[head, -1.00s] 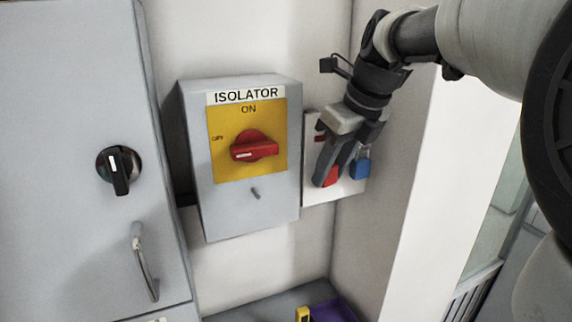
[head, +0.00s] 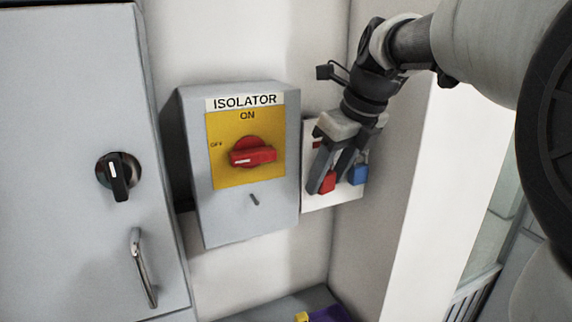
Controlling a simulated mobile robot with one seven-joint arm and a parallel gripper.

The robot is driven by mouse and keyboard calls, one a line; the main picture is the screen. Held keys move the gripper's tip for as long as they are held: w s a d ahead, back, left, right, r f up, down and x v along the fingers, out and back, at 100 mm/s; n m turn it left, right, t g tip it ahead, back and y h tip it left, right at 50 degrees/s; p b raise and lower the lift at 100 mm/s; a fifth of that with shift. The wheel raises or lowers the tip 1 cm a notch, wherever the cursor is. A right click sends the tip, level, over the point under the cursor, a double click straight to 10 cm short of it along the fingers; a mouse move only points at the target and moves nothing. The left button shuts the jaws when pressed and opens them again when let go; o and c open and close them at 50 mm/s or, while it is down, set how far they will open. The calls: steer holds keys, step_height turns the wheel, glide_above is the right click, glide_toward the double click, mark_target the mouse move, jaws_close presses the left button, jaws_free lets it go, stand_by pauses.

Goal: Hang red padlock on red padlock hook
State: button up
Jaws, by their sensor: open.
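The red padlock (head: 328,182) is at the white board (head: 313,199) right of the isolator box, low between my gripper's fingers in the picture. My gripper (head: 329,186) is open in front of the board, its fingers pointing down. The fingers cover the padlock's shackle and the red hook, so I cannot tell whether the padlock hangs on the hook. A small red mark (head: 317,144) shows on the board left of the fingers. A blue padlock (head: 358,174) is on the board, just right of the fingers.
The grey isolator box (head: 252,217) with a red rotary switch (head: 252,152) stands close left of my gripper. A side wall (head: 385,190) is close on the right. A grey cabinet (head: 60,220) with a handle is at the far left. A purple container (head: 330,314) sits below.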

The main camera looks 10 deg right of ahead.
steer(key=p+v, duration=0.1)
steer(key=v, duration=1.5)
steer(key=s+a+f+n+t+h, duration=0.1)
steer(key=s+f+n, duration=0.6)
steer(key=f+n, duration=0.4)
steer(key=s+a+f+n+t+h, duration=0.1)
steer(key=s+f+n, duration=0.6)
steer(key=n, duration=1.1)
step_height(320, 180, down, 4)
steer(key=shift+s+a+f, duration=0.15)
steer(key=shift+s+a, duration=0.2)
steer(key=shift+s, duration=0.05)
